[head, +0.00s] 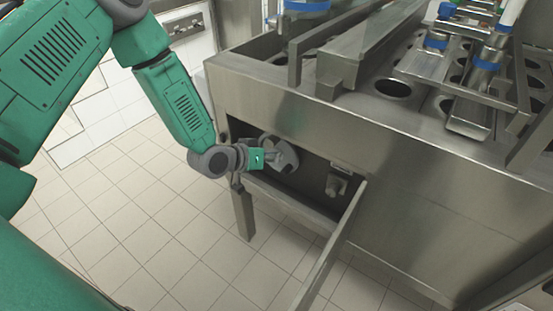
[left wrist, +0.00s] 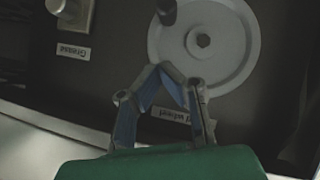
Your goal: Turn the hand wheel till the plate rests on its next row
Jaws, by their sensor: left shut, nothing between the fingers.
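The hand wheel (left wrist: 237,42) is a grey disc with a hub nut, on a dark panel in the left wrist view. Its dark handle knob (left wrist: 167,12) stands out near the disc's upper left edge. In the head view the wheel (head: 287,157) sits inside the machine's open bay, partly behind my gripper. My left gripper (head: 270,157) is shut and empty at the wheel's front. In the left wrist view its fingertips (left wrist: 162,68) are together by the disc's lower left edge, below the knob; contact cannot be told. The holed plate (head: 421,104) lies on the machine top, partly covered by metal parts.
A metal door (head: 328,250) stands open in front of the bay. A fitting (head: 337,186) sits right of the wheel; a grease label (left wrist: 73,52) shows on the panel. A steel leg (head: 243,212) stands below my gripper. Tiled floor (head: 150,215) at the left is clear.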

